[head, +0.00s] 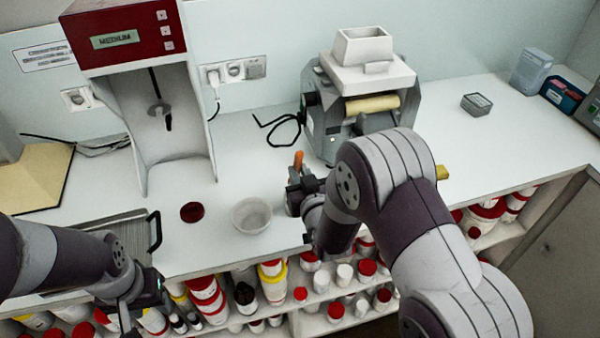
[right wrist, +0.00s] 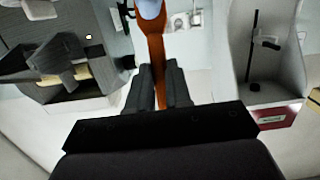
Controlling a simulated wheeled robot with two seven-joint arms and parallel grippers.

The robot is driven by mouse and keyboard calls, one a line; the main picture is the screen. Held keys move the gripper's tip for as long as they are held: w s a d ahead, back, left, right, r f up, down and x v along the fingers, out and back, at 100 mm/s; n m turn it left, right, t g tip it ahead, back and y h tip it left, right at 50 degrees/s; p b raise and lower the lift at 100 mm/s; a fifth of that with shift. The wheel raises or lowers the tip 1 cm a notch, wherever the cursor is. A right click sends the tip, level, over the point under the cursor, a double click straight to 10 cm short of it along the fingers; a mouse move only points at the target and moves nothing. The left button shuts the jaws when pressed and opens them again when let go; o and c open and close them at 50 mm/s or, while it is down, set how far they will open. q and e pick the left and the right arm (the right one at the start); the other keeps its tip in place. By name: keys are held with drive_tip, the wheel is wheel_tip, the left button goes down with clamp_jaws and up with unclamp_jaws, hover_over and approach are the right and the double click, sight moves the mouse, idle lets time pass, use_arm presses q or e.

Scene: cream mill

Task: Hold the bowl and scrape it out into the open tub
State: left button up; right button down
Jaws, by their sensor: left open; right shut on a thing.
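A pale grey bowl (head: 251,215) stands upright on the white worktop, near its front edge. My right gripper (head: 298,190) is just right of the bowl, shut on an orange spatula (head: 298,160). In the right wrist view the spatula (right wrist: 156,62) sticks out between the fingers, with a pale bluish end at the top of the picture. My left gripper (head: 150,292) is open and empty at the front left, below the worktop edge in the picture and apart from the bowl. I cannot make out the open tub.
A dark red disc (head: 192,212) lies left of the bowl. A metal tray with a black handle (head: 154,232) lies further left. A mixer (head: 128,40) and a roller mill (head: 372,75) stand behind. Shelves below hold several red-lidded containers (head: 205,290).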

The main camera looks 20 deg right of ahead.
wheel_tip(320, 180, down, 7)
drive_tip(key=b, duration=0.6)
drive_tip(key=shift+s+f, duration=0.2)
drive_tip(key=shift+f+b, duration=0.6)
drive_tip(key=shift+b, duration=0.15)
idle(1.4)
drive_tip(key=shift+r, duration=0.1)
wheel_tip(320, 180, up, 11)
drive_tip(key=p, duration=0.8)
drive_tip(key=shift+f, duration=0.2)
drive_tip(key=shift+f, duration=0.1)
